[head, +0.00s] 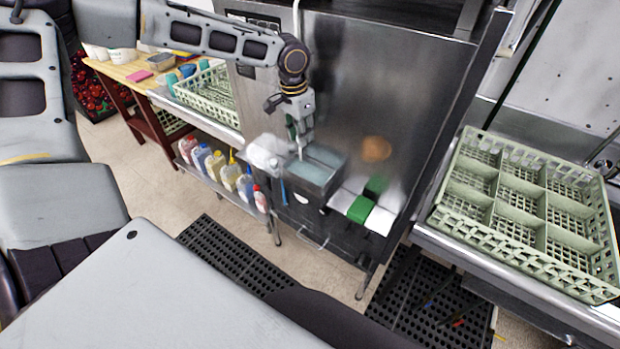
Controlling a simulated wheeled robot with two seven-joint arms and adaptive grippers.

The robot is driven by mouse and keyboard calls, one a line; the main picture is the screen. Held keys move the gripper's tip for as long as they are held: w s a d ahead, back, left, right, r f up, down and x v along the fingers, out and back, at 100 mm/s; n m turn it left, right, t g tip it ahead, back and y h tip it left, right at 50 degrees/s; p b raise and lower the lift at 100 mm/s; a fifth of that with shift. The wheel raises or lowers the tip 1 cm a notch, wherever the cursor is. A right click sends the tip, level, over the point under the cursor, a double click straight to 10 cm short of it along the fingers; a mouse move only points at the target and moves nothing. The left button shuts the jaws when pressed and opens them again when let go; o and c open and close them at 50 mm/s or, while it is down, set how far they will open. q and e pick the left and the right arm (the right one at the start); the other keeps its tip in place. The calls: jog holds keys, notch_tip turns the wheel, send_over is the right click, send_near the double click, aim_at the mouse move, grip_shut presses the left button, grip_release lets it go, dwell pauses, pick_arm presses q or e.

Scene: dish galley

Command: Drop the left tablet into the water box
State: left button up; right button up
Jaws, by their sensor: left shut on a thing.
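The water box (318,172) is a grey open-topped box on the front of the steel machine, in the middle of the head view. My left gripper (301,146) points down over the box's left part, its fingers closed. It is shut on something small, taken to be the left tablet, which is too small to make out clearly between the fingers. Whether the fingertips are above the rim or inside it is hard to tell. My right gripper is not in view.
A white bundle (266,152) sits left of the box. A green block (361,208) lies among white ones to its right. Several bottles (229,176) stand on a low shelf. Green racks (520,205) flank the machine.

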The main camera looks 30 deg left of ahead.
pick_arm(q)
jog(key=shift+f, duration=0.2)
jog(key=shift+f+b, duration=1.1)
jog(key=shift+b, duration=0.05)
jog(key=shift+f+b, duration=1.4)
jog(key=shift+f, duration=0.3)
jog(key=o, duration=0.8)
